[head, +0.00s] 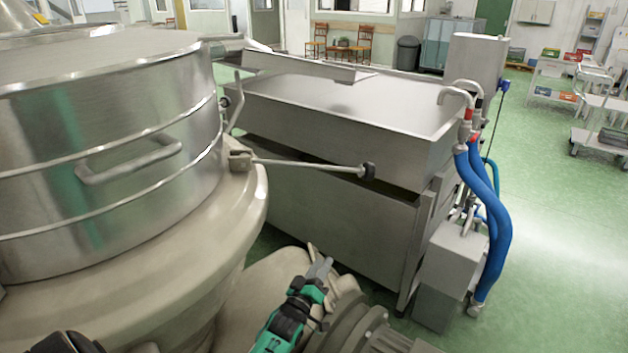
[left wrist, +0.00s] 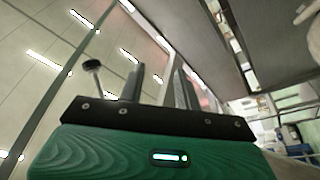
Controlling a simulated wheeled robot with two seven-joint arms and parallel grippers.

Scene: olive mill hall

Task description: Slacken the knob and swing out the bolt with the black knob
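The bolt (head: 310,164) is a thin metal rod with a black knob (head: 367,171) at its free end. It sticks out sideways to the right from a bracket (head: 240,159) on the rim of the steel vessel (head: 110,215), clear of the vessel wall. My left gripper (head: 317,262), green and black with grey fingers, is below the bolt, apart from it. In the left wrist view its two fingers (left wrist: 158,90) stand apart with nothing between them. The black knob (left wrist: 91,65) shows there to the left of the fingers. My right gripper is not seen.
A steel trough (head: 340,105) stands behind the bolt, with blue hoses (head: 489,215) and a grey box (head: 448,275) at its right end. Green floor (head: 560,240) lies open at the right.

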